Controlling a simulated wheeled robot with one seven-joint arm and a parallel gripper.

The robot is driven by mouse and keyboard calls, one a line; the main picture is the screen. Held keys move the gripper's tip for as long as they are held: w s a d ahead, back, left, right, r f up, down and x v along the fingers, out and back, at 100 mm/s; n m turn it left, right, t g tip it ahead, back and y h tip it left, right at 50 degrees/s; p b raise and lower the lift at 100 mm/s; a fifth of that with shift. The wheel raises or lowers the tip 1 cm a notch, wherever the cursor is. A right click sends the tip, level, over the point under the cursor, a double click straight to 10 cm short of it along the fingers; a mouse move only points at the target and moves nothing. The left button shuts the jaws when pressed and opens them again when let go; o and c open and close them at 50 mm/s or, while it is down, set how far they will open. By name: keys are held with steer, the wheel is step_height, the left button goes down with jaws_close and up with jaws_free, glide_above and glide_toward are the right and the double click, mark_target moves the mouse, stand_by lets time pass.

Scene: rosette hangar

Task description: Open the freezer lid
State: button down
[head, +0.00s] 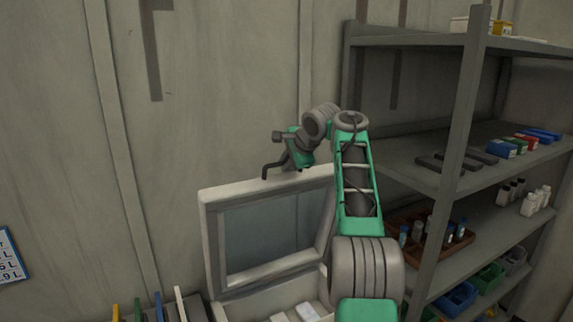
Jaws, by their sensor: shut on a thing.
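The freezer lid (211,243) is a pale frame around a see-through pane. It stands raised, close to upright, above the freezer body (250,308) at the bottom of the head view. My gripper (288,164) is at the lid's top edge and is shut on the lid. A dark bent bar shows at the jaws; I cannot tell whether it is the lid's handle or a finger. My arm hides the lid's right side. Pale items (306,311) show inside the freezer's opening.
A grey shelf unit (462,120) stands close on the right, with boxes, bottles and a brown tray (410,252) on it. A wall (200,110) rises behind the lid. Several coloured upright pieces (158,305) stand at the lower left, beside the freezer.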

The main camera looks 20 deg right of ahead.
steer(key=shift+w+a+f, duration=0.1)
steer(key=shift+w+f, duration=0.1)
steer(key=shift+f, duration=0.05)
steer(key=c, duration=1.6)
jaws_free()
steer(key=shift+o, duration=1)
steer(key=v, duration=0.7)
steer(key=shift+s+r, duration=0.25)
steer(key=shift+r, duration=0.05)
